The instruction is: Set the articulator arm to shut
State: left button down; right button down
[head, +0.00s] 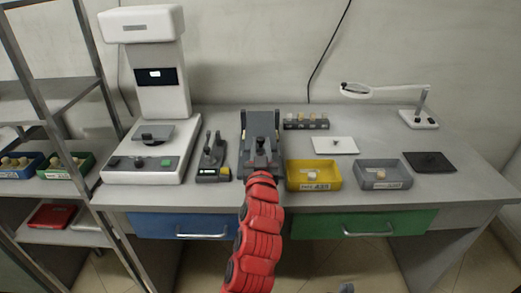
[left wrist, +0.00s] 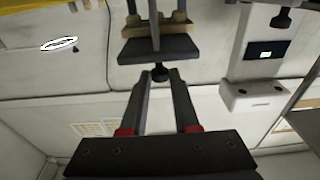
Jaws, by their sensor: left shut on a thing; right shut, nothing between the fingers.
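The articulator (head: 261,120) is a dark grey device on the bench, left of the yellow tray. In the left wrist view its dark arm plate (left wrist: 158,48) has a small black knob (left wrist: 160,73) on a stem, with tan casts (left wrist: 180,18) behind the plate. My left gripper (head: 262,168) reaches the articulator's near side, on the red arm. In the left wrist view its two fingertips (left wrist: 161,78) are closed on the knob. The arm's exact angle is hard to tell. A small grey tip at the bottom edge of the head view appears to be my right gripper (head: 346,288), shut and away from everything.
A white machine (head: 158,90) and a small dark device (head: 213,160) stand left of the articulator. A yellow tray (head: 313,187), grey tray (head: 383,186), white pad (head: 335,146), dark rack (head: 305,124), black mat (head: 430,163) and magnifier lamp (head: 418,118) stand right.

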pick_arm(q)
jog(key=shift+f, duration=0.25)
jog(key=c, duration=1.1)
grip_release()
jog(key=o, duration=0.4)
jog(key=shift+w+f, duration=0.15)
jog(key=shift+w, duration=0.1)
jog(key=shift+s, duration=0.1)
jog(key=shift+s+d, duration=0.1)
jog(key=shift+s, duration=0.35)
jog(key=shift+s+f+p, duration=0.25)
jog(key=shift+s+p, duration=0.6)
jog(key=shift+s, duration=1.9)
jog(key=shift+s+f+p, duration=0.25)
jog(key=shift+s+p, duration=0.55)
jog(key=shift+s, duration=1.9)
jog(key=shift+s+f+p, duration=0.25)
jog(key=shift+s+p, duration=0.6)
jog(key=shift+s, duration=1.9)
